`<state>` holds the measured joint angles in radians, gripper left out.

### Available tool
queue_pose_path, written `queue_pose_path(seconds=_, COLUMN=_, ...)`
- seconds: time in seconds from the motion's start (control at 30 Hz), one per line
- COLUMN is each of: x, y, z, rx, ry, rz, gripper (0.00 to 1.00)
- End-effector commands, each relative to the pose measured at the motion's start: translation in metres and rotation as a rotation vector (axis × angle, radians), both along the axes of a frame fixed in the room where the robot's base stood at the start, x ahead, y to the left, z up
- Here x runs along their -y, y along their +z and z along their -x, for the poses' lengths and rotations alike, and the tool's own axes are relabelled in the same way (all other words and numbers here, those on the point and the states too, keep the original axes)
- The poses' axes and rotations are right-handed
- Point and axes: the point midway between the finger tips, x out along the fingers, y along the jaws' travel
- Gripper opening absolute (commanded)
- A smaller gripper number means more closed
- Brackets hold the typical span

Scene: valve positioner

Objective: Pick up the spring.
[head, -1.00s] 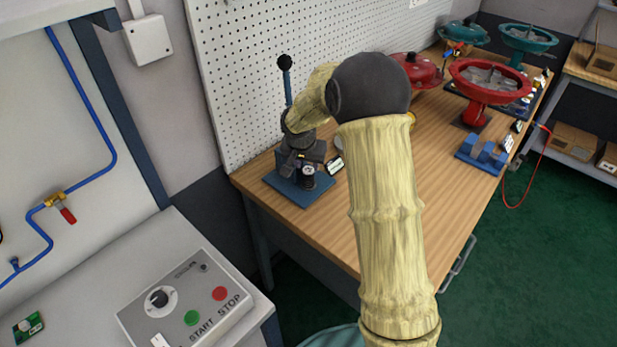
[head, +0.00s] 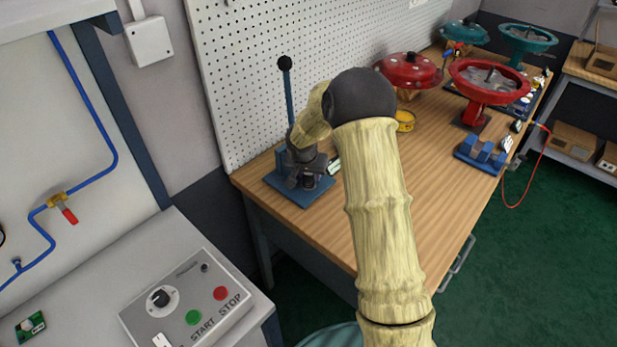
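I cannot make out the spring in the head view; it may be hidden by my arm or gripper. My gripper (head: 306,170) is small and dark, pointing down over the blue base (head: 288,194) of a lever press on the wooden bench. Its fingers blend with the dark parts of the press, so I cannot tell whether they are open, shut or touching anything. The press has an upright blue lever (head: 288,92) with a black knob, just behind my gripper.
Red handwheel equipment (head: 490,83), a red domed part (head: 410,70) and a yellow round tin (head: 405,120) stand farther along the workbench (head: 435,185). A blue block (head: 481,152) lies near its right edge. A control box (head: 187,300) is at lower left. The bench front is clear.

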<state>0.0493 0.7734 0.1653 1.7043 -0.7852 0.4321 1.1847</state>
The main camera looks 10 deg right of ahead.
Motion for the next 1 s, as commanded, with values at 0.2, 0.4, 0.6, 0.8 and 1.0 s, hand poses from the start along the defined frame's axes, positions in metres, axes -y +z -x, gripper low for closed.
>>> queue_pose_path(seconds=0.2, x=0.0001, y=0.0003, z=0.0002, rx=0.0, ry=-0.001, rz=0.0, gripper=0.37)
queue_pose_path(seconds=0.4, x=0.0002, y=0.0004, z=0.0003, rx=0.0, ry=-0.001, rz=0.0, gripper=0.37)
queue_pose_path(seconds=0.6, x=0.0002, y=0.0003, z=0.0004, rx=0.0, ry=-0.001, rz=0.0, gripper=0.07)
queue_pose_path(seconds=0.8, x=0.0001, y=0.0008, z=0.0002, rx=0.0, ry=-0.001, rz=0.0, gripper=0.03)
queue_pose_path(seconds=1.0, x=0.0003, y=0.0101, z=-0.0002, rx=0.002, ry=-0.003, rz=0.0, gripper=0.03)
